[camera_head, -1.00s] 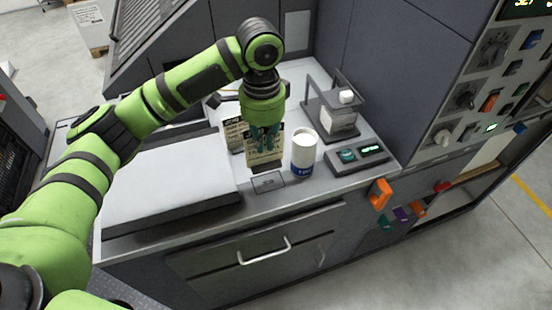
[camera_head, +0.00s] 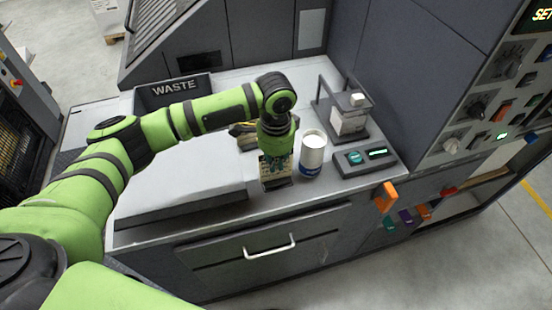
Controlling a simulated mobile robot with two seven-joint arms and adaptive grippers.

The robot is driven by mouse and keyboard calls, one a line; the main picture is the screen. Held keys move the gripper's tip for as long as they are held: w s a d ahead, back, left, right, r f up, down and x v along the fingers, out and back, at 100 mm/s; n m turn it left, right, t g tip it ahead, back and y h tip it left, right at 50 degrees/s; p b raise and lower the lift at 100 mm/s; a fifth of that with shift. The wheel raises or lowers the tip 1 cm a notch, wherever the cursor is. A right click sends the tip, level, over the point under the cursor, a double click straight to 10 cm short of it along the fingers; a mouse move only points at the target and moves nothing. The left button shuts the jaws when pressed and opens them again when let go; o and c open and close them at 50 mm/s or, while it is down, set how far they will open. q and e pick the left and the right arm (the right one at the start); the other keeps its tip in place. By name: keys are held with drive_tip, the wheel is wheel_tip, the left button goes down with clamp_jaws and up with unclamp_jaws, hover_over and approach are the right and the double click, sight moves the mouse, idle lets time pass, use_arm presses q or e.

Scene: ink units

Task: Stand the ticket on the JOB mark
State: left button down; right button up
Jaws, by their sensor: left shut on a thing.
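My left gripper (camera_head: 276,150) points down over the counter and is shut on the ticket (camera_head: 273,173), a cream card with dark print. The fingers cover the card's upper part. The ticket is upright, with its lower edge at a dark patch (camera_head: 279,184) near the counter's front, where the JOB mark showed earlier. The mark's lettering is hidden now. I cannot tell whether the ticket touches the counter. My right gripper is not in view.
A white jar with a blue label (camera_head: 312,157) stands close right of the gripper. A WASTE bin (camera_head: 172,90) stands behind. A yellowish, dark item (camera_head: 243,136) is partly hidden behind the gripper.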

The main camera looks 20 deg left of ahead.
use_arm(q)
drive_tip(key=c, duration=1.4)
unclamp_jaws()
drive_tip(key=shift+f, duration=0.1)
drive_tip(key=shift+o, duration=0.3)
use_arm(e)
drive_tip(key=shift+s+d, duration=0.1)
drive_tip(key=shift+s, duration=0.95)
use_arm(q)
drive_tip(key=shift+r, duration=0.6)
wheel_tip(320, 180, up, 11)
drive_tip(key=b, duration=0.3)
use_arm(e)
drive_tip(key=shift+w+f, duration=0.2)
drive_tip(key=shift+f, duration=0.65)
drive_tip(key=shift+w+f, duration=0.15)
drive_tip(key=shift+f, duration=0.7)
